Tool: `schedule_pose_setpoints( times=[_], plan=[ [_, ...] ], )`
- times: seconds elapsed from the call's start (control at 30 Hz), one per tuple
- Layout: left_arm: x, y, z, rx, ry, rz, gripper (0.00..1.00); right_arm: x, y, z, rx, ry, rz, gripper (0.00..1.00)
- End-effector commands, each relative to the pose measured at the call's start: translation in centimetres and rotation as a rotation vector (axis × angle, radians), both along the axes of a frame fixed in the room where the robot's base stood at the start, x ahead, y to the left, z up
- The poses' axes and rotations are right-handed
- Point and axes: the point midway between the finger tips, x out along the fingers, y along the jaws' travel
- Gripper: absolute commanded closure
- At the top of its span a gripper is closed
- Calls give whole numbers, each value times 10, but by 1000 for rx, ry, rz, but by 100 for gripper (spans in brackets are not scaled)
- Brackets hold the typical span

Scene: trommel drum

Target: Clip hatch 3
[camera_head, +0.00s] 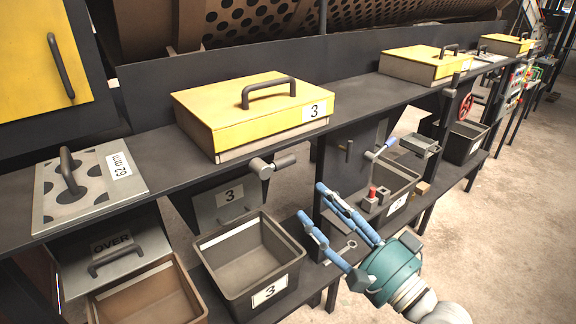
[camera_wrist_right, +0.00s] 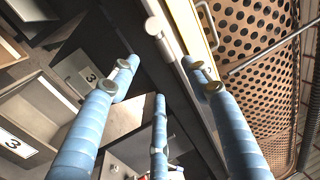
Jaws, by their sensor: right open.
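Hatch 3 is a yellow lid (camera_head: 255,106) with a dark bar handle and a "3" label, lying shut on the dark shelf. Below its front edge is a grey cylindrical clip lever (camera_head: 272,165), which shows in the right wrist view as a pale knob and rod (camera_wrist_right: 158,32). My right gripper (camera_head: 318,202), teal with blue fingers, is open and empty below and right of the lever, its fingers pointing up and left. In the right wrist view the fingers (camera_wrist_right: 160,85) are spread, with the lever beyond them, apart from them. My left gripper is not in view.
A grey bin labelled 3 (camera_head: 287,276) stands below the hatch, beside a brown bin (camera_head: 150,300). The perforated drum (camera_wrist_right: 255,40) lies above. Bare floor (camera_head: 500,250) is free at right.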

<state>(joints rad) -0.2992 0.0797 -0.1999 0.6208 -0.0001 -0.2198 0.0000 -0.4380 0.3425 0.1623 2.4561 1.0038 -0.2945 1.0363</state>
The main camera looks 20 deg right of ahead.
Motion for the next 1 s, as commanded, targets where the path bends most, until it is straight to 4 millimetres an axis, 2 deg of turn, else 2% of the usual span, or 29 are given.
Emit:
schedule_pose_setpoints(
  times=[0.17,0.4,0.6,0.8,1.0],
  plan=[
    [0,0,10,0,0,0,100,12,6,11,12,-7,4,52],
    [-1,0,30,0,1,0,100,55,21,21,9,-9,5,52],
    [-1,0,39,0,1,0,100,84,32,25,6,-7,4,52],
    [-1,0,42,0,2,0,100,97,37,25,5,-7,5,52],
    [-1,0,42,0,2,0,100,98,37,24,4,-6,4,52]
  ],
)
